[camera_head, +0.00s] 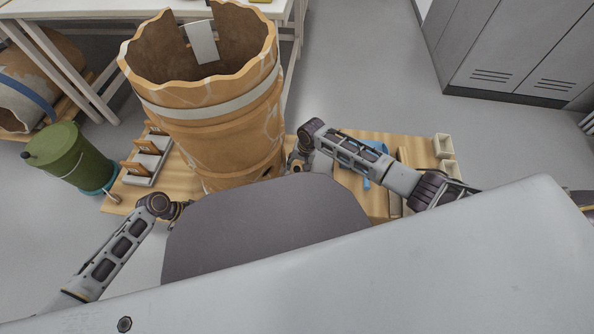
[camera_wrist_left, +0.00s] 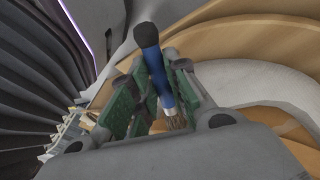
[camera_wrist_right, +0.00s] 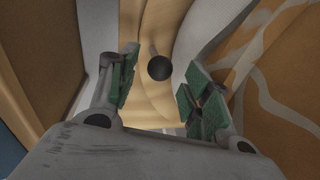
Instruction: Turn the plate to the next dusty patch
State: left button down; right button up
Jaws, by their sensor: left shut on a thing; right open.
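A big orange jar (camera_head: 225,125) with a jagged rim and a pale band stands upright over the wooden bench top. The plate under it is mostly hidden in the head view; a curved tan edge, seemingly the plate (camera_wrist_right: 155,105), shows in the right wrist view. A dark round knob (camera_wrist_right: 158,68) stands at this edge. My right gripper (camera_wrist_right: 157,88) is open, its fingers on either side of the knob with gaps; it also shows beside the jar (camera_head: 298,160). My left gripper (camera_wrist_left: 155,90) is shut on a blue-handled brush (camera_wrist_left: 158,75), bristles toward the curved tan surfaces.
The bench (camera_head: 120,202) holds a rack (camera_head: 147,160) on the left and small pale boxes (camera_head: 446,155) on the right. A green bucket (camera_head: 62,155) stands on the left. Grey lockers (camera_head: 515,50) stand at the back right, with clear floor before them.

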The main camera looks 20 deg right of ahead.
aim_at(298, 167)
pick_arm(q)
jog(key=shift+f+b, duration=0.85)
jog(key=shift+f, duration=0.1)
pick_arm(e)
jog(key=shift+w+a+f, duration=0.1)
jog(key=shift+a+f, duration=0.05)
jog(key=shift+f, duration=0.75)
jog(key=shift+w+a+f, duration=0.1)
jog(key=shift+a+f, duration=0.05)
jog(key=shift+f, duration=0.7)
grip_shut()
